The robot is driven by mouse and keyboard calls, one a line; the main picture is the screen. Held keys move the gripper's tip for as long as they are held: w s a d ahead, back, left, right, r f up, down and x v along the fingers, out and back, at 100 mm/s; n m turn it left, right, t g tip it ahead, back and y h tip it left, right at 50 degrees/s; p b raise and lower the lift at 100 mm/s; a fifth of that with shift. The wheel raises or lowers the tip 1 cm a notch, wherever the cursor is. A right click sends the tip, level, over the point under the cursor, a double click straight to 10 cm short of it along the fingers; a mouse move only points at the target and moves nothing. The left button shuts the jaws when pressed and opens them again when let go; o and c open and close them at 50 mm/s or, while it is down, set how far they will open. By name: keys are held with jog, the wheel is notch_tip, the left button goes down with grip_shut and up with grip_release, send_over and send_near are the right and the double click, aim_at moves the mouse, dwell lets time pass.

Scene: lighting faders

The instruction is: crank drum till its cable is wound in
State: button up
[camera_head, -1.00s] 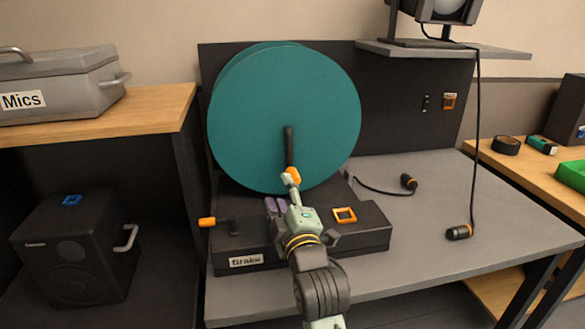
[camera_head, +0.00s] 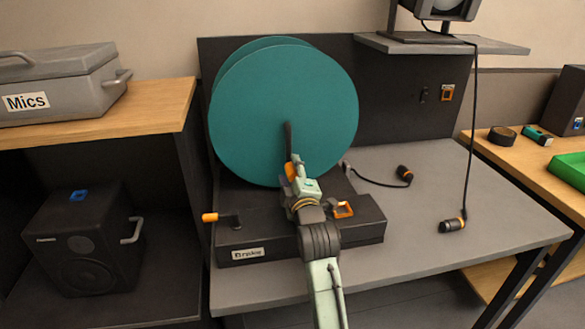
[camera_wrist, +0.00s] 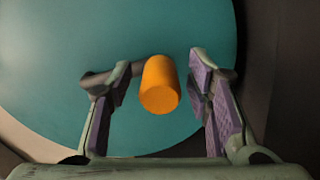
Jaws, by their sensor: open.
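The teal drum (camera_head: 260,110) stands upright on a dark base (camera_head: 360,225). Its dark crank arm (camera_head: 287,138) points down from the hub and ends in an orange handle (camera_head: 290,171). My gripper (camera_head: 293,178) is at this handle, in front of the drum's lower part. In the wrist view, my gripper (camera_wrist: 163,88) is open, with the orange handle (camera_wrist: 160,85) between its purple-padded fingers and a gap on each side. A black cable (camera_head: 378,184) runs from beside the drum's base to a plug (camera_head: 404,174) lying on the grey table (camera_head: 430,255).
A brake lever with an orange grip (camera_head: 210,217) sticks out at the base's left. An orange square frame (camera_head: 343,209) sits on the base's right. A second cable (camera_head: 473,130) hangs from the lamp (camera_head: 445,8) to another plug (camera_head: 453,225). The table's right side is mostly clear.

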jog(key=shift+w, duration=0.1)
jog(key=shift+c, duration=0.3)
grip_shut()
dwell(0.6)
